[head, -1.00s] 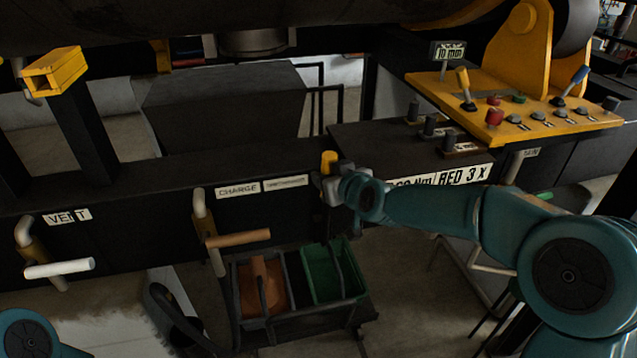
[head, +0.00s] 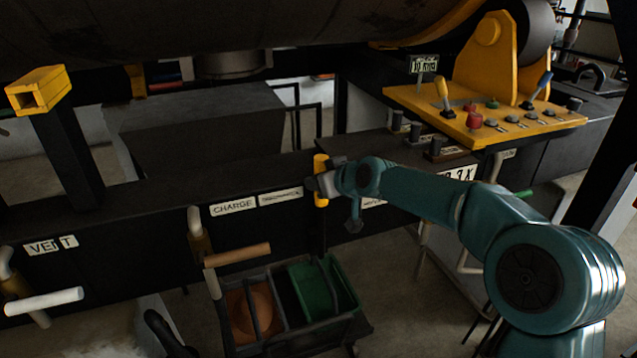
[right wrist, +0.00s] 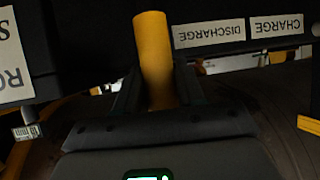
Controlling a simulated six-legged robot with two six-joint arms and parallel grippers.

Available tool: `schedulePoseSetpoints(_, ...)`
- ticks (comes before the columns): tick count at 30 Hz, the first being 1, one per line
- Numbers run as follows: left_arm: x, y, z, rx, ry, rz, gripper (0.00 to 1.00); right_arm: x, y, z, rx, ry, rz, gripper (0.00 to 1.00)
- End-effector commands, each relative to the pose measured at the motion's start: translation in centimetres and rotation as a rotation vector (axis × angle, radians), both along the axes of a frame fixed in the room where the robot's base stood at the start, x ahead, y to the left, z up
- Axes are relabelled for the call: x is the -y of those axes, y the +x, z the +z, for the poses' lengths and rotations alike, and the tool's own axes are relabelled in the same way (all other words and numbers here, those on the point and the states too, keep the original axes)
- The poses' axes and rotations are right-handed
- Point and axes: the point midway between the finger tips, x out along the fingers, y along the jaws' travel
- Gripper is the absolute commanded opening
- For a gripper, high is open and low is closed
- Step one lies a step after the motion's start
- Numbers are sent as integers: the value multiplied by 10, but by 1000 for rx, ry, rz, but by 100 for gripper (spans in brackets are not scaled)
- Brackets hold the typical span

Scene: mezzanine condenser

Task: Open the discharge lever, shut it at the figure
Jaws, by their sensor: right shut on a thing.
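The discharge lever's yellow handle (head: 320,168) stands roughly upright at the front of the dark frame, right of the small white discharge label (head: 281,197). My right gripper (head: 320,183) is closed around it, with yellow showing above and below the jaws. In the right wrist view the yellow handle (right wrist: 155,55) runs between the two dark fingers (right wrist: 157,90), and the discharge label (right wrist: 209,33) reads upside down beside it. The jaws hide part of the handle. A small sign (head: 424,66) above the yellow console carries a figure, too blurred to read surely. My left gripper is out of view.
The charge lever (head: 237,256) with a tan grip and the vent lever (head: 44,301) with a white grip lie to the left. A caddy with orange and green bins (head: 325,285) stands below. The yellow console (head: 490,115) with knobs is at the back right.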

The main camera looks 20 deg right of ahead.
Motion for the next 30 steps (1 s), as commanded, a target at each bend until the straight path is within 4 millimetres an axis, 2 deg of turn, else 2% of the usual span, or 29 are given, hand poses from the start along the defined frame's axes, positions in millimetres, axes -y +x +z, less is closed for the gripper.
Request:
schedulePoseSetpoints(9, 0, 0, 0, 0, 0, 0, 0, -1, 0, -1, -2, 0, 2, 0)
schedulePoseSetpoints(10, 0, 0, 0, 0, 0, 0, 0, -1, 0, -1, -2, 0, 2, 41)
schedulePoseSetpoints(12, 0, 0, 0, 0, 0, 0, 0, -1, 0, -1, -1, 0, 2, 59)
schedulePoseSetpoints(23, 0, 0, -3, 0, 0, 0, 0, -1, -5, 3, 3, -1, 0, 59)
schedulePoseSetpoints(26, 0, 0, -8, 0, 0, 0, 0, 2, -18, 10, 5, -1, -1, 59)
schedulePoseSetpoints(30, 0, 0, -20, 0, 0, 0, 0, 9, -48, 26, 5, -1, -2, 59)
